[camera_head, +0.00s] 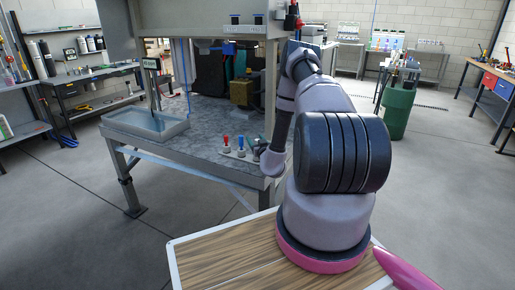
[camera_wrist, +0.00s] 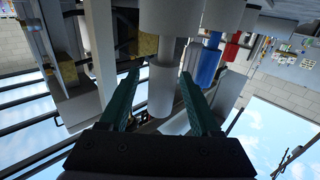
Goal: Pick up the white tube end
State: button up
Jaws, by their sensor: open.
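A white tube end (camera_wrist: 160,95) shows in the wrist view as a pale cylinder, with a narrower grey neck and a wider white part above it in the picture. My gripper (camera_wrist: 160,74) is open, with its two teal fingers on either side of the tube end. In the head view my arm hides most of the gripper and the white tube end.
A blue valve piece (camera_wrist: 209,62) and a red one (camera_wrist: 231,48) stand beside the white one. In the head view the red (camera_head: 225,141) and blue (camera_head: 241,143) pieces stand on the grey bench (camera_head: 205,150). A sink basin (camera_head: 145,125) is at the bench's left.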

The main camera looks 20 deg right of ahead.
jog(key=shift+w, duration=0.15)
grip_shut()
jog(key=shift+r, duration=0.1)
